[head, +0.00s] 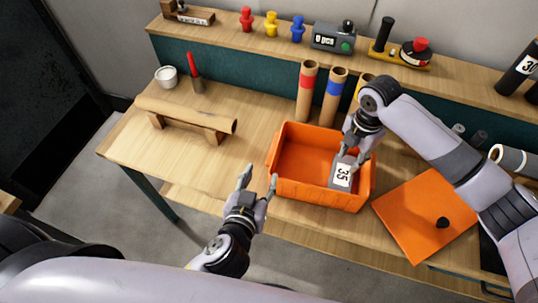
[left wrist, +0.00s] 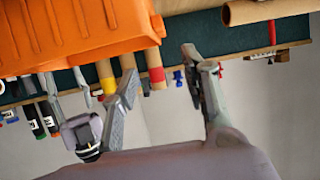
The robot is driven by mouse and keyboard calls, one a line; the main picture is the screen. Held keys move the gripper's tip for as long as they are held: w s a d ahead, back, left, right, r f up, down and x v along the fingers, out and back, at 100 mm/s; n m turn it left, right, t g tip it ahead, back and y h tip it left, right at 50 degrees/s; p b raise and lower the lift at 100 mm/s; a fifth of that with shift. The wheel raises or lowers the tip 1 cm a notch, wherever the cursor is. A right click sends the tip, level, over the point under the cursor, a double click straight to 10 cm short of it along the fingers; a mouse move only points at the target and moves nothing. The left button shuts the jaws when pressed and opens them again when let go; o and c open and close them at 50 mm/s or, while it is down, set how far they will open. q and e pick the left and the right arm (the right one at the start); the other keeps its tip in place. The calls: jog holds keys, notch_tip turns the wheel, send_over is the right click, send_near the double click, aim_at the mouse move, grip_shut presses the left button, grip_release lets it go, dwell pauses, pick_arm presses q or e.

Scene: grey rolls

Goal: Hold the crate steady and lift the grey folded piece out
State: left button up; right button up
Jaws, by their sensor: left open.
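The orange crate (head: 312,192) stands open on the table; its side fills the upper left of the left wrist view (left wrist: 70,35). The grey folded piece (head: 343,174), with a white label reading 35, is at the crate's right end. My right gripper (head: 354,162) reaches down into the crate with its fingers at the piece; whether they close on it I cannot tell. My left gripper (head: 258,181) is open and empty, in front of the crate's left end and apart from it. Its spread fingers also show in the left wrist view (left wrist: 162,63).
An orange lid (head: 415,215) with a black knob lies right of the crate. Cardboard tubes (head: 307,92) stand behind it. A long roll on a stand (head: 185,115), a white cup (head: 166,77) and a red-handled tool (head: 194,72) are to the left. The table between roll and crate is clear.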

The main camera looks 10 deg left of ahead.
aim_at(275, 143)
pick_arm(q)
jog(key=x, duration=1.4)
jog(key=shift+w+f, duration=0.2)
grip_shut()
dwell(0.3)
